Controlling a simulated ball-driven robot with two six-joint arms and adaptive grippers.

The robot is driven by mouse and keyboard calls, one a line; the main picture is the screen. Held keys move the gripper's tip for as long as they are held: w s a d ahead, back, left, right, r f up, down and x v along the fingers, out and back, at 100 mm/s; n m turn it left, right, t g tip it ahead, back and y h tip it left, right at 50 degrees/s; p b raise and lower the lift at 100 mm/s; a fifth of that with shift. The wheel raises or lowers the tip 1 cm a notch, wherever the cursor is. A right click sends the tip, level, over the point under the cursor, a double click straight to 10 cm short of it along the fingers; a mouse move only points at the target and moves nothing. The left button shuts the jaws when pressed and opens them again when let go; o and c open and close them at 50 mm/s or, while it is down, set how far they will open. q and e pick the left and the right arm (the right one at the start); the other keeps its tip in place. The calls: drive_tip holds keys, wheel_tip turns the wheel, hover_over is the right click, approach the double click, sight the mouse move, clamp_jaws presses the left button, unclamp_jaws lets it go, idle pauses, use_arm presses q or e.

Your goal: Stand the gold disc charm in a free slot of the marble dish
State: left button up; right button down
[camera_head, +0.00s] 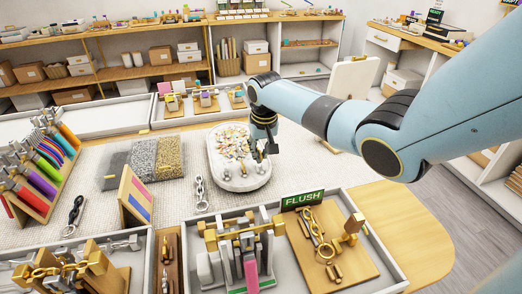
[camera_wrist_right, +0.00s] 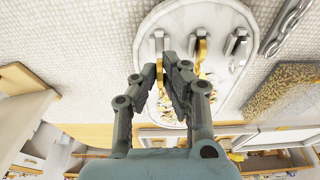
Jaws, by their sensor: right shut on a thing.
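The marble dish (camera_head: 217,172) is a white oval on the woven mat, with a heap of small gold and pale charms in its far part. Its rim also shows in the wrist view (camera_wrist_right: 180,14). My right gripper (camera_head: 264,148) is low over the dish's right side, pointing down. In the wrist view its fingers (camera_wrist_right: 169,77) are close together on a thin gold piece, the gold disc charm (camera_wrist_right: 160,68), seen nearly edge-on and partly hidden by the fingers. Small grey and gold pieces stand in a row near the dish's front end. My left gripper is out of view.
A silver chain (camera_head: 200,193) lies left of the dish, beside grey and gold textured pads (camera_head: 155,158). A tray with small stands (camera_head: 200,103) is behind. The mat right of the dish is clear.

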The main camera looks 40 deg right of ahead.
drive_tip(key=shift+f, duration=0.15)
idle(0.5)
drive_tip(key=shift+f, duration=0.55)
drive_tip(key=shift+f, duration=0.95)
idle(2.5)
drive_tip(key=c, duration=1.4)
unclamp_jaws()
